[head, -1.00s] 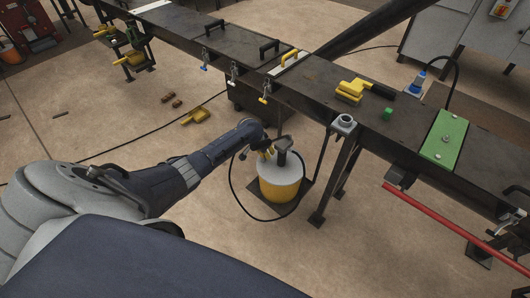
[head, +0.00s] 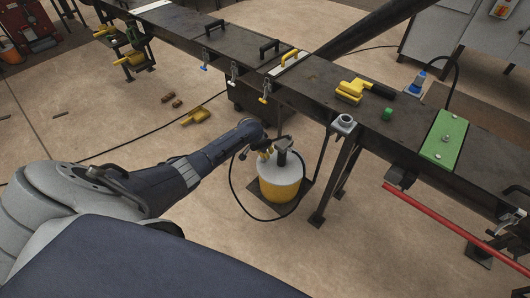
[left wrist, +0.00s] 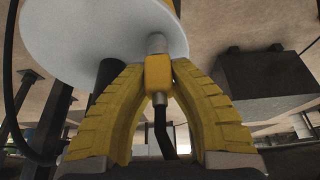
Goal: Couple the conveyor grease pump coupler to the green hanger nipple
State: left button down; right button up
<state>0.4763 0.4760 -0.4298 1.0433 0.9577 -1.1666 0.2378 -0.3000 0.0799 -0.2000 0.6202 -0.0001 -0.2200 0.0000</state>
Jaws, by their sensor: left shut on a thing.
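My left gripper (head: 263,154) is at the top of the grease pump (head: 279,188), a yellow bucket with a white lid and a dark upright pump head. In the left wrist view its yellow fingers (left wrist: 158,85) are shut on a small yellow coupler (left wrist: 158,73) with a metal end. The metal end overlaps the white lid (left wrist: 100,45) in view; whether they touch I cannot tell. Hangers with blue (head: 204,68), white (head: 233,84) and yellow (head: 263,100) tips hang along the conveyor's near side. My right gripper is not in view.
The dark conveyor (head: 335,88) runs diagonally above and behind the pump. On it lie a yellow tool (head: 351,91), a small green block (head: 388,114) and a green plate (head: 444,140). A conveyor leg (head: 335,185) stands right of the pump. A black hose (head: 232,187) loops beside the pump.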

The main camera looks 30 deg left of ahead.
pick_arm(q)
jog(key=shift+r, duration=0.25)
jog(key=shift+r, duration=0.65)
jog(key=shift+r, duration=0.7)
jog(key=shift+r, duration=0.75)
dwell(0.8)
